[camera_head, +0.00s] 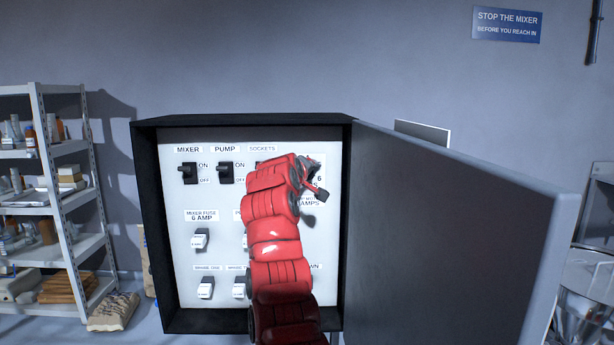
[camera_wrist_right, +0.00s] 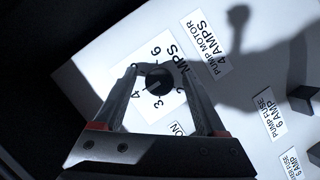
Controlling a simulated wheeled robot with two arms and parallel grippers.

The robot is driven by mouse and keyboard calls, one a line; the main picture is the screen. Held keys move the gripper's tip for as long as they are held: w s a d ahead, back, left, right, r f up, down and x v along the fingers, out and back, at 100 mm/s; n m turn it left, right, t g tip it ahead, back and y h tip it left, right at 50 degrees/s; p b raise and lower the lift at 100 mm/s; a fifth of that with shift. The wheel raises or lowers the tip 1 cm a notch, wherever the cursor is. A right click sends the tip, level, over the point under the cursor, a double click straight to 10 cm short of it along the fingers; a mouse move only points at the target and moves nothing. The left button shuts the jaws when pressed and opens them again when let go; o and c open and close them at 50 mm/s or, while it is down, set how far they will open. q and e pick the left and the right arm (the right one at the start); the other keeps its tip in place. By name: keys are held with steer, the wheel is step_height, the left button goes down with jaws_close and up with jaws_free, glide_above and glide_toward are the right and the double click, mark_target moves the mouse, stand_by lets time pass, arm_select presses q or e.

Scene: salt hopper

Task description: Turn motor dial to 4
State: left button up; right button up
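The motor dial (camera_wrist_right: 158,82) is a small round black knob on a white scale plate with numbers, seen in the right wrist view. A light mark on it points to the lower left, roughly toward the 4 or between 4 and 3; I cannot tell exactly. My right gripper (camera_wrist_right: 159,70) is open, its two fingers on either side of the dial with a small visible gap; contact is unclear. In the head view my right gripper (camera_head: 316,188) is at the right part of the panel and hides the dial. My left gripper is not in view.
The dial is in an open black-framed electrical box (camera_head: 342,240) with switches (camera_head: 190,173) and fuses (camera_head: 201,240). Its grey door (camera_head: 450,240) stands open on the right, close to my right arm. A shelf rack (camera_head: 45,130) stands at the left.

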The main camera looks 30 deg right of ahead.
steer(key=shift+a+r, duration=0.1)
steer(key=b+v, duration=0.3)
steer(key=v, duration=1.4)
steer(key=shift+s, duration=0.2)
steer(key=shift+w, duration=0.1)
